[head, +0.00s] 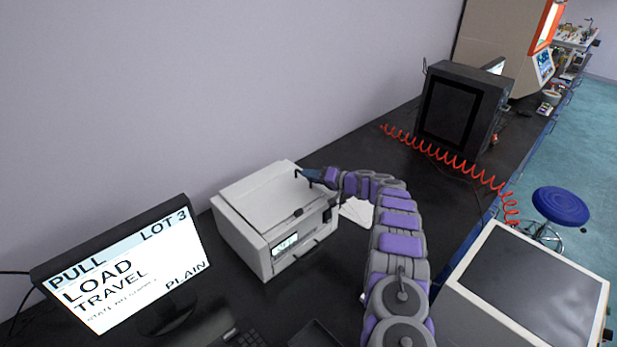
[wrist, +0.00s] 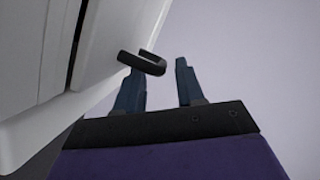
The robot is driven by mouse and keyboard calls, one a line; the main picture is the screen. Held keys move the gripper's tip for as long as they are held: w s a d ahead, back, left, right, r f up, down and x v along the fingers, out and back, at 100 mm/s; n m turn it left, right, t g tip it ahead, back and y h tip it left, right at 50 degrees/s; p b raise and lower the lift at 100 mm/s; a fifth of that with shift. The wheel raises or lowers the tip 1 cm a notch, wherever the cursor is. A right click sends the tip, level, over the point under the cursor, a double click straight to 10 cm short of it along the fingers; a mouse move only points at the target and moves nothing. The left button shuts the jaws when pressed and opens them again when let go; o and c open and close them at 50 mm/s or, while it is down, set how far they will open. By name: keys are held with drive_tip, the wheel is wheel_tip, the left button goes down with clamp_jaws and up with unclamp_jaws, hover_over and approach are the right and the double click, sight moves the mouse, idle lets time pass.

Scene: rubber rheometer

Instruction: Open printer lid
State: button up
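The white printer (head: 268,240) sits on the dark bench in the middle of the head view. Its flat lid (head: 262,193) looks closed. A small dark hook-shaped handle (wrist: 143,62) sticks out from the white printer surface in the wrist view. My gripper (head: 303,174) is at the printer's back right corner in the head view. In the wrist view my gripper (wrist: 160,75) has its two fingers apart, with the handle's curved end by the left fingertip. I cannot tell whether they touch.
A monitor (head: 125,262) stands left of the printer. White papers (head: 357,210) lie to its right. A red coiled cable (head: 450,158) and a black box-shaped device (head: 462,112) are farther back. A light-framed unit (head: 530,285) stands at the right. The wall is close behind the printer.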

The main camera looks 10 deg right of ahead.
drive_tip(key=shift+w+f, duration=0.45)
drive_tip(key=shift+w, duration=0.2)
drive_tip(key=shift+a+r, duration=0.2)
drive_tip(key=shift+a, duration=0.05)
drive_tip(key=shift+w+a, duration=0.15)
drive_tip(key=shift+a, duration=0.95)
drive_tip(key=shift+d, duration=0.45)
drive_tip(key=shift+c, duration=0.7)
drive_tip(key=shift+d, duration=0.4)
drive_tip(key=c, duration=0.3)
drive_tip(key=shift+a, duration=0.15)
clamp_jaws()
drive_tip(key=shift+s+a, duration=0.15)
drive_tip(key=shift+s, duration=0.05)
